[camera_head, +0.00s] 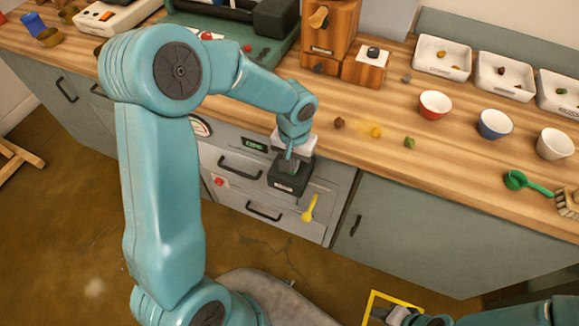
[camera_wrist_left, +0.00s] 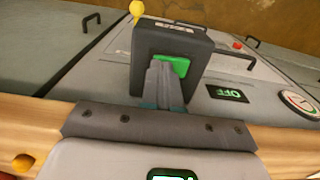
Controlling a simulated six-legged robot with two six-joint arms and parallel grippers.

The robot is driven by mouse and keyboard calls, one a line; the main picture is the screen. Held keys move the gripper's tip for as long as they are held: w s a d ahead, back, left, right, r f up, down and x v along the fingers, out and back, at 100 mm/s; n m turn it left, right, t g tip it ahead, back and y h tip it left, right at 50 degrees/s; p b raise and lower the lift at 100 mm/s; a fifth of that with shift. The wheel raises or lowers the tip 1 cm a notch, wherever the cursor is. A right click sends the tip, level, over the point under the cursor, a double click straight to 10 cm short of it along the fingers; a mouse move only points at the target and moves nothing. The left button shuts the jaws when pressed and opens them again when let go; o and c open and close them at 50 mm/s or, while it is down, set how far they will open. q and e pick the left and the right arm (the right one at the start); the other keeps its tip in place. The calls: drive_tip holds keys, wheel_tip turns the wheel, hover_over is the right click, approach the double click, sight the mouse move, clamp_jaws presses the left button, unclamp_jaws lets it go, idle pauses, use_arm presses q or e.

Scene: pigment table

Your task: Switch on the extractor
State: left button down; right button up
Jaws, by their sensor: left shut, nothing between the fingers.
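A dark box (camera_head: 290,180) with a green button juts from the grey cabinet front below the counter edge. In the left wrist view the box (camera_wrist_left: 205,45) shows large, with its green button (camera_wrist_left: 178,66) beside my fingertips. My left gripper (camera_head: 289,160) points down at the box. Its fingers (camera_wrist_left: 163,75) are shut and empty, and they overlap part of the button; I cannot tell whether they touch it. A small display (camera_wrist_left: 228,94) with green characters, seemingly OFF, sits near the box. My right gripper (camera_head: 396,315) is low at the bottom edge, its jaws unclear.
A round gauge (camera_head: 201,126) and red button (camera_head: 219,181) are on the cabinet front. Bowls, including a red one (camera_head: 435,104), and white trays (camera_head: 442,58) stand on the wooden counter. Pigment lumps (camera_head: 376,132) lie near its edge.

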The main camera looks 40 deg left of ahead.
use_arm(q)
drive_tip(key=shift+f, duration=0.2)
drive_tip(key=shift+r, duration=0.1)
drive_tip(key=shift+r+p, duration=2.3)
drive_tip(key=shift+r, duration=1.2)
drive_tip(key=shift+f, duration=0.1)
drive_tip(key=s+d+f+h, duration=0.2)
drive_tip(key=s+d+f, duration=0.5)
drive_tip(key=f, duration=0.3)
drive_tip(key=s+d+f+h, duration=0.2)
drive_tip(key=s+d+f, duration=0.5)
drive_tip(key=f, duration=0.3)
drive_tip(key=shift+s+d+m, duration=0.3)
drive_tip(key=shift+s+d, duration=0.05)
drive_tip(key=shift+d, duration=0.05)
